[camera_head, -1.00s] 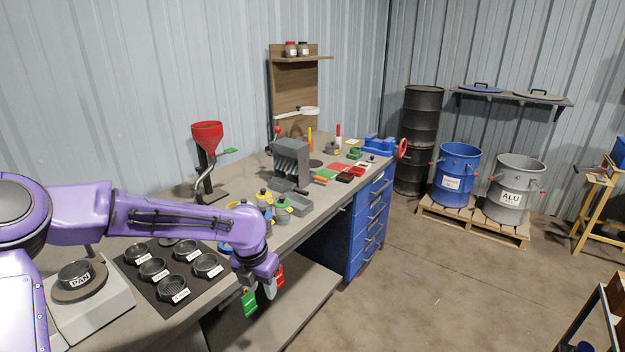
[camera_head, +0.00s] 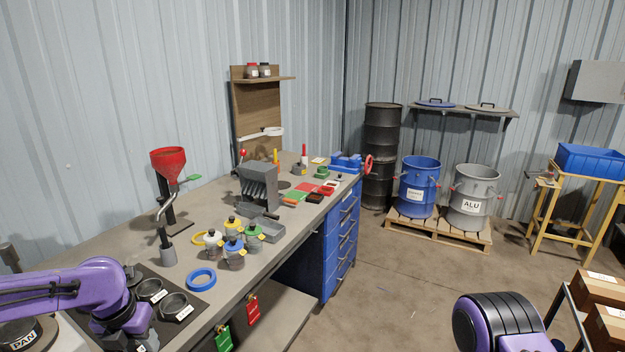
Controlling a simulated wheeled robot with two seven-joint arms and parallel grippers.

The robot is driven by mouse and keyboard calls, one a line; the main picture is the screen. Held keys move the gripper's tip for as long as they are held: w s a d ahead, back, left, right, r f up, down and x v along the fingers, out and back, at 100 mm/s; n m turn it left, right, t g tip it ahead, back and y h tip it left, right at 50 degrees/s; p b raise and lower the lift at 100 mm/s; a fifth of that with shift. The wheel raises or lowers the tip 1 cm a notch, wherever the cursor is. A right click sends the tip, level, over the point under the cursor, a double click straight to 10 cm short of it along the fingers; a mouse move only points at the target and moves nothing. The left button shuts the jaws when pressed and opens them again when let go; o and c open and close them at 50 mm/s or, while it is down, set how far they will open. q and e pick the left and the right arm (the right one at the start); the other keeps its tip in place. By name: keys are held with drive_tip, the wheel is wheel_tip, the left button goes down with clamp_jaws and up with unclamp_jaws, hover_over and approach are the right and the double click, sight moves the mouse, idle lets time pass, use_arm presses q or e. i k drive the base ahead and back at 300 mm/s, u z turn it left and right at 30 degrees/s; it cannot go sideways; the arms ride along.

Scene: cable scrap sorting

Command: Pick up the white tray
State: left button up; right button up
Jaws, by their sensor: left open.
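A small white piece (camera_head: 331,183), perhaps the white tray, lies among the coloured trays toward the far end of the workbench. It is too small to tell its shape. Red trays (camera_head: 327,191) and a green tray (camera_head: 295,194) lie near it. My left gripper (camera_head: 128,343) is low at the lower left, over the dark mat with labelled cups, far from that piece. It is open, its fingers partly cut by the frame's bottom edge. My right arm shows at the lower right, but its gripper is out of view.
Several small bottles (camera_head: 234,252), a blue ring (camera_head: 201,279) and a red funnel stand (camera_head: 169,163) are on the bench (camera_head: 128,234). A grey slotted block (camera_head: 258,187) stands before the trays. Blue drum (camera_head: 419,187) and grey drum (camera_head: 473,197) stand on a pallet. The floor (camera_head: 400,290) is open.

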sight(334, 184)
drive_tip(key=z, duration=0.2)
drive_tip(key=i, duration=1.4)
drive_tip(key=z, duration=0.5)
drive_tip(key=i, duration=1.75)
drive_tip(key=z, duration=0.2)
